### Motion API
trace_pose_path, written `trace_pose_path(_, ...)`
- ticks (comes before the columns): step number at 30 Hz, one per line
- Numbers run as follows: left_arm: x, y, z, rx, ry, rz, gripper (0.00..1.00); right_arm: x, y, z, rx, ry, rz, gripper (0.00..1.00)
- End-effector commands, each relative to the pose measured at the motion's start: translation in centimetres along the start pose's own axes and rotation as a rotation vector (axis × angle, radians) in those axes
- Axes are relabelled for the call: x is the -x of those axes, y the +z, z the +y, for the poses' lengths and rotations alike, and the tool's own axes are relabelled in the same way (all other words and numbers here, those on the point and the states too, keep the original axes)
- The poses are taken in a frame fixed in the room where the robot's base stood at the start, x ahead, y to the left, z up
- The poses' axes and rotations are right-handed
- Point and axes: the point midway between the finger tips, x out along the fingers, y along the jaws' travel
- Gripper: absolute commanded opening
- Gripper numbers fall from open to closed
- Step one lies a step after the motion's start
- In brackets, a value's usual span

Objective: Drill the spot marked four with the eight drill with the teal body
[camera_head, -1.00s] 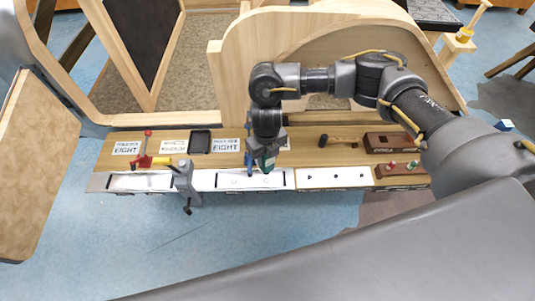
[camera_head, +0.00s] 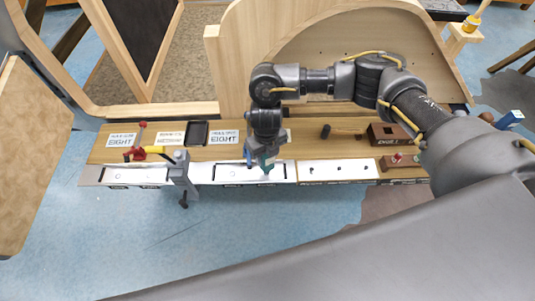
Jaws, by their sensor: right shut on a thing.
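My right gripper (camera_head: 264,148) is shut on the drill with the teal body (camera_head: 267,161). The drill points down at the right part of a white board (camera_head: 210,173) on the bench's front edge. A small round mark (camera_head: 233,174) shows on that board left of the drill; the surface right under the drill is hidden. I cannot tell whether the tip touches. Signs reading EIGHT lie behind, one at the left (camera_head: 122,140) and one near the drill (camera_head: 224,137). Mark numbers are too small to read. My left gripper is not in view.
A grey clamp (camera_head: 181,172) and a red and yellow tool (camera_head: 147,152) stand left of the drill. A black tray (camera_head: 196,132), a hammer (camera_head: 345,131) and dark wooden blocks (camera_head: 384,134) lie on the bench (camera_head: 305,150). A tall wooden frame (camera_head: 235,70) rises behind.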

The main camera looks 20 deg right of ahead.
Motion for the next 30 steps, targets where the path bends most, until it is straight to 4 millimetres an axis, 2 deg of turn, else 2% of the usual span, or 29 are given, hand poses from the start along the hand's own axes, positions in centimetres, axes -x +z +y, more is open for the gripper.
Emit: trace_pose_path(30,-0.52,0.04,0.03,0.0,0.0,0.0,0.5,-0.54,0.02,0.02,0.0,0.001,-0.001,0.1)
